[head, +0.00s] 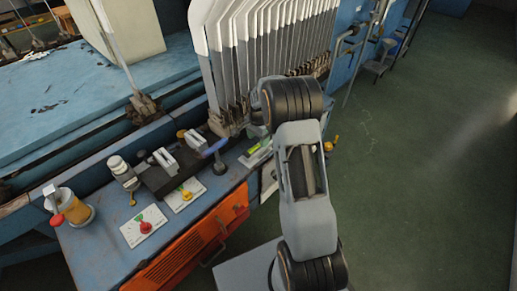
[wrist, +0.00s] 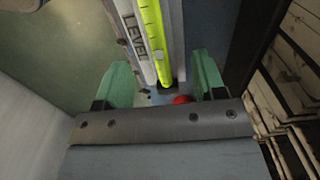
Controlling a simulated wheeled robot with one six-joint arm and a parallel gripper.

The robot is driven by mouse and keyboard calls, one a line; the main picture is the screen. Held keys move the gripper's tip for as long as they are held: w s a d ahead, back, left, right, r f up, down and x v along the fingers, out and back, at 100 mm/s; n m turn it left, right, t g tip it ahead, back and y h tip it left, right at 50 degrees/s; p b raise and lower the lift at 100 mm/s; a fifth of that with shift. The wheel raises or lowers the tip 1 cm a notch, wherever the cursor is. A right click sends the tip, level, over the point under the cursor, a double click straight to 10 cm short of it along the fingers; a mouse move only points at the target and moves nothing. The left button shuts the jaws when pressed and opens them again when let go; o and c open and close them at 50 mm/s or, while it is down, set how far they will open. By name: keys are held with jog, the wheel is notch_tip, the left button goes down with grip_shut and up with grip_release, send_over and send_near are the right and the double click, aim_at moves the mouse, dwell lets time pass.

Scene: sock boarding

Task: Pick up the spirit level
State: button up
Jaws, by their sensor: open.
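The spirit level fills the top middle of the wrist view: a pale grey body (wrist: 133,36) marked "LEVEL" with a bright yellow-green strip (wrist: 153,40). In the head view the spirit level (head: 258,154) lies at the right end of the blue bench, partly hidden by my arm. My gripper (wrist: 163,82) has two green fingers, open, one on each side of the level's near end. I cannot tell whether they touch it. The gripper is hidden behind my arm in the head view.
A rack of tall white-and-grey boards (head: 265,50) stands close behind the level. On the bench are a red knob (head: 146,227), a yellow knob (head: 187,194) and an amber jar (head: 76,208). An orange vented panel (head: 190,250) fronts the bench. Green floor (head: 430,170) is clear at right.

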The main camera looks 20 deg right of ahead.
aim_at(258, 143)
notch_tip(258, 143, down, 4)
jog(key=shift+r+b, duration=0.1)
jog(key=shift+b, duration=0.55)
jog(key=shift+c, duration=0.2)
jog(key=shift+r, duration=0.1)
jog(key=c, duration=1.1)
